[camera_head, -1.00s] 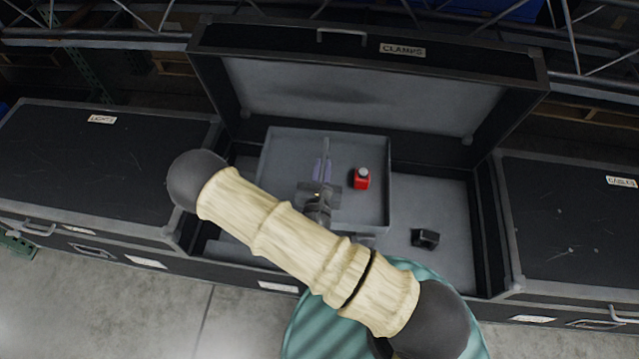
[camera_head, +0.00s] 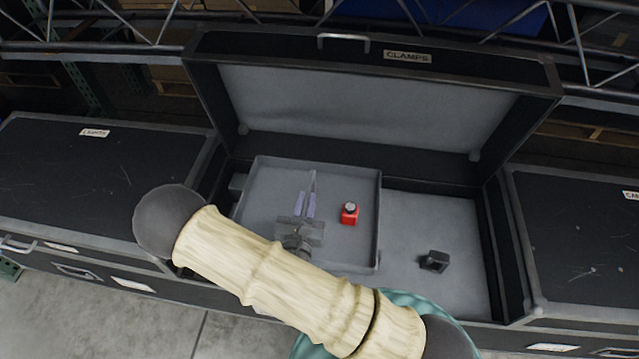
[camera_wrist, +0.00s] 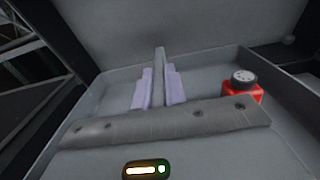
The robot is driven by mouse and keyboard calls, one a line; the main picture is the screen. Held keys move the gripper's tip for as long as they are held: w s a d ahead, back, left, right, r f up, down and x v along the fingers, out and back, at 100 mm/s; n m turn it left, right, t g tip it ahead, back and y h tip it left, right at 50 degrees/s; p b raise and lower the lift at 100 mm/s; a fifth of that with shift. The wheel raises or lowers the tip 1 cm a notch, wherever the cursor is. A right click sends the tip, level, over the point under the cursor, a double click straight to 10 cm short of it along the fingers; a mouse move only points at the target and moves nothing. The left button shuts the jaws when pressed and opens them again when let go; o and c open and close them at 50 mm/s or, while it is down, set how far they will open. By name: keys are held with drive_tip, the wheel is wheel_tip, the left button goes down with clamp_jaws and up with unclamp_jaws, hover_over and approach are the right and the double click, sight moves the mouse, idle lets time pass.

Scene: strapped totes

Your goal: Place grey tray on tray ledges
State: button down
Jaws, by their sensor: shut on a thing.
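The grey tray (camera_head: 345,240) is in the left part of the open case labelled CLAMPS (camera_head: 408,57). It holds a red item with a round grey top (camera_head: 350,213), also seen in the wrist view (camera_wrist: 244,86). My gripper (camera_head: 307,203) is over the tray, its pale fingers on either side of an upright grey divider or handle (camera_wrist: 159,75), shut on it. The tray wall (camera_wrist: 85,103) fills much of the wrist view. My arm hides the tray's near left part, and I cannot tell whether the tray touches the ledges.
A small black object (camera_head: 434,261) lies on the grey case floor (camera_head: 440,220) right of the tray. The lid (camera_head: 370,110) stands open behind. Closed black cases stand at left (camera_head: 90,175) and right (camera_head: 585,240). Metal trusses cross the back.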

drive_tip(key=w+d+f+b, duration=0.1)
drive_tip(key=w+d, duration=0.1)
drive_tip(key=w, duration=0.7)
drive_tip(key=w+d+f+b, duration=0.1)
drive_tip(key=w+f+b, duration=0.1)
drive_tip(key=w, duration=0.8)
drive_tip(key=shift+d, duration=0.35)
